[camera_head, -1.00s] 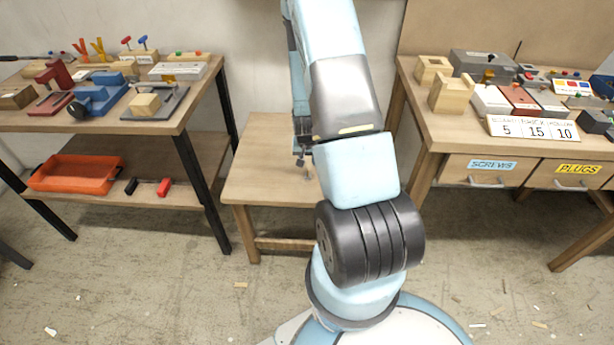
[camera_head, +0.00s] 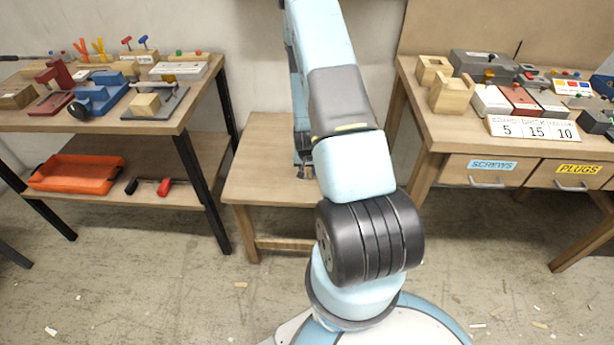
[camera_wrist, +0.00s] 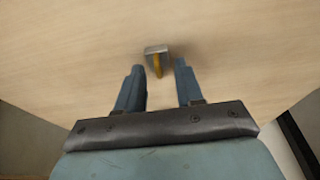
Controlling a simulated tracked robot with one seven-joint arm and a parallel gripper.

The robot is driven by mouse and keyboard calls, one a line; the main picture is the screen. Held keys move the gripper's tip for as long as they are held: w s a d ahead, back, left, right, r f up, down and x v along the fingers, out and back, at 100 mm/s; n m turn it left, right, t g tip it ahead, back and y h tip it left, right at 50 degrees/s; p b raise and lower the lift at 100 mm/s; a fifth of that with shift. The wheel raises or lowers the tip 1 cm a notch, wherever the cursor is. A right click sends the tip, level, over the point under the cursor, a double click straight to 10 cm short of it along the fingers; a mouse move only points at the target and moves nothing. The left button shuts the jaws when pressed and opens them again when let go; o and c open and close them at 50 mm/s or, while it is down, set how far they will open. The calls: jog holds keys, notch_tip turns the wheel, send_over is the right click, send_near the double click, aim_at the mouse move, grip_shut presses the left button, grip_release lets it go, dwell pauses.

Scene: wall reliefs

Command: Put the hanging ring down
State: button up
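My gripper (camera_wrist: 160,72) shows in the wrist view with its two blue fingers spread apart over a pale wooden surface. A small grey metal piece with an orange-yellow strip (camera_wrist: 157,63) lies between and just beyond the fingertips, and neither finger visibly touches it. I cannot tell whether this piece is the ring or whether it rests on the wood. In the head view my gripper (camera_head: 304,170) is small and partly hidden by my arm, above the low wooden table (camera_head: 262,180). No clear ring shape shows in either view.
A left workbench (camera_head: 150,122) carries several tools and blocks, with an orange tray (camera_head: 75,187) on its lower shelf. A right workbench (camera_head: 450,128) carries blocks, boxes and a number sign (camera_head: 533,129). The low table's left part is bare.

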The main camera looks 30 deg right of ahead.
grip_shut()
dwell(0.3)
dwell(0.4)
